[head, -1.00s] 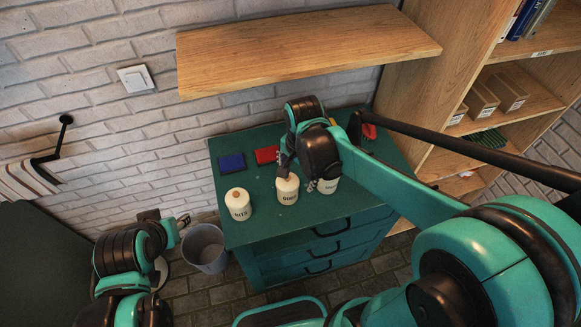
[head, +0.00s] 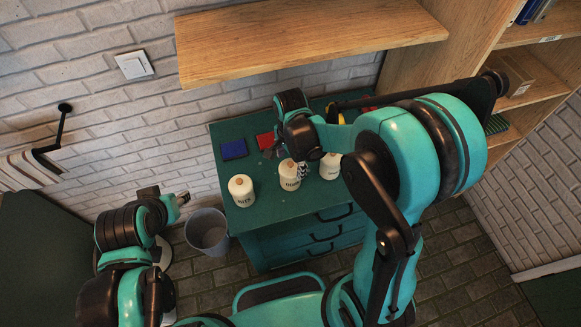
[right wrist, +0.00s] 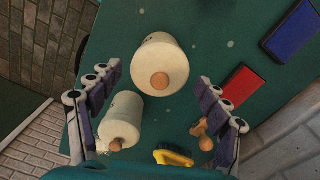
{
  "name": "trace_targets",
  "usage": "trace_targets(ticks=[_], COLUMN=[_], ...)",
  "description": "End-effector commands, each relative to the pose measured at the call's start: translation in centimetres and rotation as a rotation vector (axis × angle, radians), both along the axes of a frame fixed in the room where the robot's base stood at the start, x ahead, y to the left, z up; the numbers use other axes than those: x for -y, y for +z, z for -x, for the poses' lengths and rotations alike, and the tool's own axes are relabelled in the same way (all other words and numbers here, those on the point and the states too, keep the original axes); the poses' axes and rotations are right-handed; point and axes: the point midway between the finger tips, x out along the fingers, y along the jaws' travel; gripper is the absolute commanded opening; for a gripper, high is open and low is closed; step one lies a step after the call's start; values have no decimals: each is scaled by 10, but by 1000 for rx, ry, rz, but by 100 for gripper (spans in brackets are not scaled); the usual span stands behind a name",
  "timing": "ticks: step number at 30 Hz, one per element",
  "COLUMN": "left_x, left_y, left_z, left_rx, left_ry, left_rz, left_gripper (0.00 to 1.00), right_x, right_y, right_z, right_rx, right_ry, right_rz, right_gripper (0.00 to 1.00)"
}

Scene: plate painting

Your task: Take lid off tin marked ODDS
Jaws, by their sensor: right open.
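Three cream tins with dark lettering stand in a row on the green cabinet: a left tin (head: 241,191), a middle tin (head: 289,177) and a right tin (head: 329,168). The lettering is too small to read surely. My right gripper (head: 286,160) is at the middle tin, its fingers partly hiding the lid. In the right wrist view its fingers (right wrist: 158,108) are spread with nothing gripped. Two tins with round cork-coloured knobs show there, one ahead (right wrist: 160,55) and one beside the left finger (right wrist: 119,122). My left gripper (head: 183,198) is away near the wall; its jaws are unclear.
A blue pad (head: 233,149) and a red pad (head: 266,141) lie behind the tins. A yellow brush (right wrist: 173,157) and a small wooden object (right wrist: 203,133) lie on the cabinet top (head: 262,206). A wooden shelf (head: 310,38) overhangs behind. A grey bin (head: 207,231) stands left.

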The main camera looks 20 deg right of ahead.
Motion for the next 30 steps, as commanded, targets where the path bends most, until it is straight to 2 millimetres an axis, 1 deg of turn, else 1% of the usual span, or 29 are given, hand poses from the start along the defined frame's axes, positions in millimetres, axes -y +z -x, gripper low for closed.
trace_targets(ticks=[3,4,5,6,8,9,19,22,23,24,26,29,30], left_x=[0,0,0,0,0,0,0,0,0,0,0,0,0], left_y=[1,1,1,1,1,1,0,1,2,3,5,10,13], left_z=[0,0,0,0,0,0,0,0,0,0,0,0,0], left_rx=[0,0,0,0,0,0,0,0,0,0,0,0,0], left_ry=[0,0,0,0,0,0,0,0,0,0,0,0,0], left_rz=[0,0,0,0,0,0,0,0,0,0,0,0,0], left_gripper=[40,40,40,40,40,40,40,40,40,40,40,40,40], right_x=[0,0,0,0,0,0,0,0,0,0,0,0,0], right_y=[1,1,1,1,1,1,1,4,6,9,15,32,40], right_z=[0,0,0,0,0,0,0,0,0,0,0,0,0], right_rx=[0,0,0,0,0,0,0,0,0,0,0,0,0], right_ry=[0,0,0,0,0,0,0,0,0,0,0,0,0], right_rz=[0,0,0,0,0,0,0,0,0,0,0,0,0], right_gripper=[77,72,64,53,37,27,27,26,21,12,0,0,0])
